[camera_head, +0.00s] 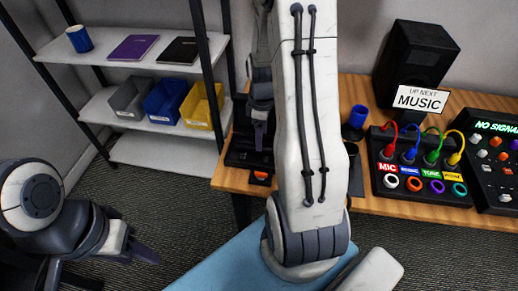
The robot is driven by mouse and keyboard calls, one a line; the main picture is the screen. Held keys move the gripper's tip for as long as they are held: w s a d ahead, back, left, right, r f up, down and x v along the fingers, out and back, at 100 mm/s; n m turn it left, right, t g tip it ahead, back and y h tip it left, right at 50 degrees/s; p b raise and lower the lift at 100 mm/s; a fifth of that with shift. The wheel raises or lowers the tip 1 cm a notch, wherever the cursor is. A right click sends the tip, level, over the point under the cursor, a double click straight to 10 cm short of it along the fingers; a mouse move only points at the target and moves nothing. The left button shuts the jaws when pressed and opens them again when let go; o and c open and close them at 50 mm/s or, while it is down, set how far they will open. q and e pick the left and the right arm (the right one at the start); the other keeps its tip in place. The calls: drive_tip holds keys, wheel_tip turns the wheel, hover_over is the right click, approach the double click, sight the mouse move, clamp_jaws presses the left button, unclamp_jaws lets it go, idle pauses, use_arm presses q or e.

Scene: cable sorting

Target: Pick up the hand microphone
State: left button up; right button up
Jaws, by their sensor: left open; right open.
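I cannot clearly make out a hand microphone; part of the table is hidden behind my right arm. My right gripper (259,132) points down over a black device (243,157) at the table's left end. Its fingers are seen nearly edge-on, it is open, and I see nothing held in it. A small orange part (261,177) shows on the device's front. My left gripper (131,271) is open and empty at the lower left, over the floor and away from the table.
The wooden table (400,206) carries a cable panel (392,179) with coloured plugs, a mixer (490,160), a black speaker (414,62), a MUSIC sign (420,99) and a blue cylinder (358,116). A shelf (125,94) at left holds bins (168,101), books and a mug.

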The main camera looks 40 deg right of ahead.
wheel_tip(320, 180, down, 5)
drive_tip(key=shift+w+a+r, duration=0.1)
drive_tip(key=shift+w, duration=0.05)
clamp_jaws()
